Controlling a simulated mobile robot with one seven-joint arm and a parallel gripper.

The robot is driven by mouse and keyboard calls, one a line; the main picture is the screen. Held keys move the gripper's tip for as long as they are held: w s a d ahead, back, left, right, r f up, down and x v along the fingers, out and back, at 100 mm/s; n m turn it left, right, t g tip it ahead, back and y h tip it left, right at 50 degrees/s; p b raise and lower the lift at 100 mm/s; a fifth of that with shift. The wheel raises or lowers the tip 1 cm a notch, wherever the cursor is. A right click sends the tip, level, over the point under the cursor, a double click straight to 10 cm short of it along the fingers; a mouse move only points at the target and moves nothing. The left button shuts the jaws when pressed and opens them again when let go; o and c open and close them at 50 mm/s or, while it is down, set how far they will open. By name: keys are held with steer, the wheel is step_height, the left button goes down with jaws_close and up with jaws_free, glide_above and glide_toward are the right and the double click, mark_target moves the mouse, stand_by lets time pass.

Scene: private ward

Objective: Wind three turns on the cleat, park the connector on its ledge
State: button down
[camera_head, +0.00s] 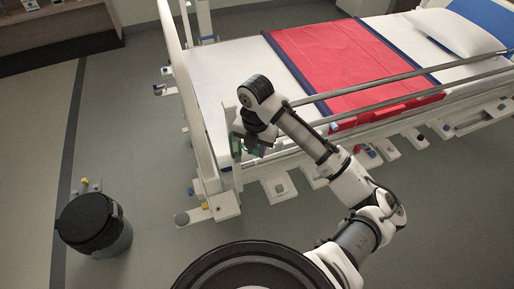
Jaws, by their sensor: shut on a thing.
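My gripper (250,147) is at the foot end of the bed, beside the side rail and just right of the white end frame. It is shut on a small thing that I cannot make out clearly. Dark and green parts show around the fingers. The arm reaches in from the lower right and bends down at the wrist. I cannot pick out the cleat, the ledge, the connector or a cord; the wrist and the bed frame hide much of that corner.
The bed (228,72) has a red cover (340,65), a pillow (455,32) and long metal side rails (405,76). A black-lidded bin (88,222) stands at the lower left. Bed feet (222,206) stick out near the arm. The floor left of the bed is mostly clear.

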steer(key=s+d+b, duration=0.1)
steer(key=s+d, duration=0.1)
steer(key=s, duration=0.4)
steer(key=shift+s+b, duration=0.3)
steer(key=shift+b, duration=0.05)
steer(key=shift+w+d, duration=0.1)
